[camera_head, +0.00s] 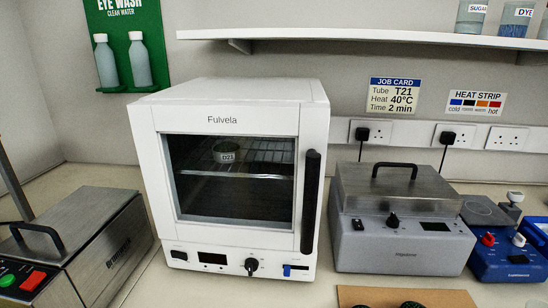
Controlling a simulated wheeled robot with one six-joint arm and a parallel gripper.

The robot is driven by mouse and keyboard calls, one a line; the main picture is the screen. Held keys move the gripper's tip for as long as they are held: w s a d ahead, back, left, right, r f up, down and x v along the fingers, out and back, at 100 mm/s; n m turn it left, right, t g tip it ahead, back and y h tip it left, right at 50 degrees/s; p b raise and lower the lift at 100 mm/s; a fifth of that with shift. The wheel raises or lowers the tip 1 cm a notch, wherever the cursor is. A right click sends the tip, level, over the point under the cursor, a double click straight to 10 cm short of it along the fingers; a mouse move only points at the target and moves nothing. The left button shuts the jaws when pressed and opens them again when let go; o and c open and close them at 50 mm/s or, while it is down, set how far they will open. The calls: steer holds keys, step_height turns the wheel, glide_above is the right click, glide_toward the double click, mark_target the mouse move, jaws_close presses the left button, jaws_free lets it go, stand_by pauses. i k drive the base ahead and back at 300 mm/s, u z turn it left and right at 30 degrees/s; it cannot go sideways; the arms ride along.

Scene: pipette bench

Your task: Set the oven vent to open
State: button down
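The white Fulvela oven (232,98) stands on the bench left of centre, with its glass door shut and a black vertical handle (310,200) on the right. Its lower panel has a black switch at the left, a small dark display (212,258), a black knob (251,266) and, at the right, a small slider with a blue tab (287,270) at its left end. I cannot read which control is the vent or its setting. My gripper is not in view.
A steel-lidded grey bath (400,240) stands right of the oven, with a blue device (510,262) beyond it. A metal box with green and red buttons (75,250) is at left. A brown board (365,297) lies in front. A shelf (360,36) hangs above.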

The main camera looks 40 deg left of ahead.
mark_target(287, 272)
steer(key=u, duration=1.6)
